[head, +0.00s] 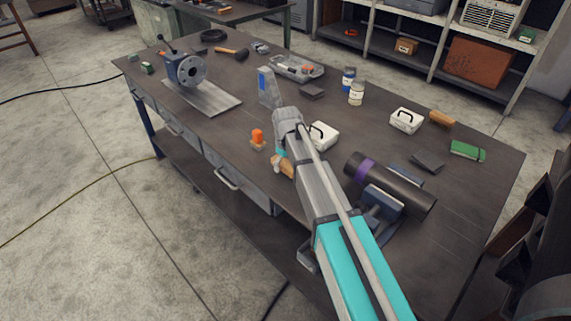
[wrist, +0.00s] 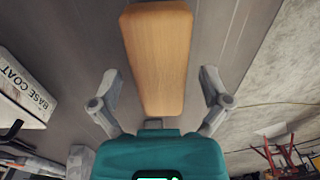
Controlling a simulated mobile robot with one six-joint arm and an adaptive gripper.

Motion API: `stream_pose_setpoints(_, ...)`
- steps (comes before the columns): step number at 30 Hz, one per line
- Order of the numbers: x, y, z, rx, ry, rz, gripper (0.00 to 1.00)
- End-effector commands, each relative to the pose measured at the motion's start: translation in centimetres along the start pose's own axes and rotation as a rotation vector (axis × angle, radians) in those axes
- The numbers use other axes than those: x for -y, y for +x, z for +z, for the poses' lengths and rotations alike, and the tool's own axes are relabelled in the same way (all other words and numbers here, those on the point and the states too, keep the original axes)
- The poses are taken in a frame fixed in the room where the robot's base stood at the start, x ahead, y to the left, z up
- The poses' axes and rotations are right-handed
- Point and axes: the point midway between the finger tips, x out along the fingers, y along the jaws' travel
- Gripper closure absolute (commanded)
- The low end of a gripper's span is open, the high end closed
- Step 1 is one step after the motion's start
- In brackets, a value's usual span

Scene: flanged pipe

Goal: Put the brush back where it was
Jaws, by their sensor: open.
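The brush (wrist: 157,50) shows in the wrist view as a long pale wooden block with rounded ends. It lies between the spread fingers of my gripper (wrist: 160,75), with a gap on both sides. In the head view a piece of the wooden brush (head: 284,168) shows beside my arm, near the workbench's (head: 220,142) front edge. My gripper is open, and my arm mostly hides it in the head view. The brush's underside and bristles are hidden.
A white box (head: 322,137) stands just behind my arm, and an orange-topped piece (head: 258,138) stands left. A dark pipe with a purple band (head: 388,184) lies right. Another white box (head: 405,120) and a wooden-backed item (head: 441,118) sit farther right. The bench's left-middle is clear.

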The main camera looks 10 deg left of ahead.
Motion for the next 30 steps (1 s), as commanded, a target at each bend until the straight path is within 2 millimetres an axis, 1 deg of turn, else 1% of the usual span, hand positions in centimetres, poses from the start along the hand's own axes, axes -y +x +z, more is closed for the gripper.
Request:
stream_pose_setpoints(1,0.0,-0.7,0.0,0.000,0.000,0.000,0.03)
stream_pose_setpoints(30,0.0,-8.7,0.0,0.000,0.000,0.000,0.03)
